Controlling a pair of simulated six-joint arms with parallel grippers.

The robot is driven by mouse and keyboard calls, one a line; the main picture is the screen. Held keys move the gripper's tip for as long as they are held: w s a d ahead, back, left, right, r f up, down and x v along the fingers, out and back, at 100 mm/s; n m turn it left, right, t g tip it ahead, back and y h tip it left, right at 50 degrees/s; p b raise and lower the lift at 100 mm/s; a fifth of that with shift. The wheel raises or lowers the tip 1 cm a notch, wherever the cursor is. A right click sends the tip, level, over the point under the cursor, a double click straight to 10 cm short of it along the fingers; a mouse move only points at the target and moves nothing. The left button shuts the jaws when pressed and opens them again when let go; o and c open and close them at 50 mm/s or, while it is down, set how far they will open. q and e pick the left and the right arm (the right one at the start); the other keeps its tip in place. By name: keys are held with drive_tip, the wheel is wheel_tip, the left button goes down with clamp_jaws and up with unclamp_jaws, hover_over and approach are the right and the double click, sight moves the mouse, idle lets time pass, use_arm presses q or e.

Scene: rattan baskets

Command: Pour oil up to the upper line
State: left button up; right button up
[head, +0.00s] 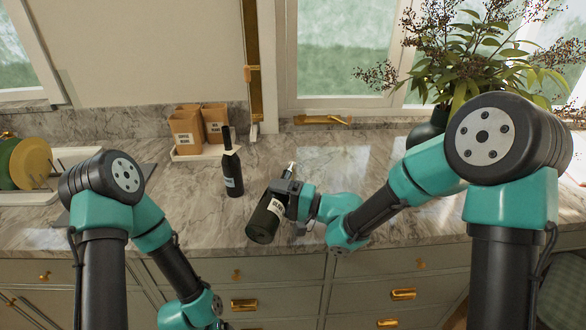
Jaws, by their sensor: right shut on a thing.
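My right gripper (285,203) is shut on a dark bottle (262,223) with a white label and a thin spout at its top. The bottle leans with its base to the lower left and its spout to the upper right, near the counter's front edge. The label's writing is too small to read. No upper line or oil level can be made out. My left arm hangs down in front of the counter, and its gripper is outside the picture. A second dark bottle (233,172) with a small label stands upright on the counter.
Brown bags (186,132) stand on a white tray (207,153) at the back. A rack with plates (31,163) is at the far left. A leafy plant (460,70) in a dark vase is at the back right. The marble counter (345,160) is clear in the middle.

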drive_tip(key=shift+w+r+m, duration=0.2)
drive_tip(key=shift+r+m, duration=1.2)
drive_tip(key=shift+r, duration=0.3)
idle(3.2)
drive_tip(key=f+n, duration=0.2)
drive_tip(key=f, duration=0.1)
drive_tip(key=shift+s, duration=0.2)
drive_tip(key=shift+f+n, duration=0.35)
drive_tip(key=shift+n, duration=0.15)
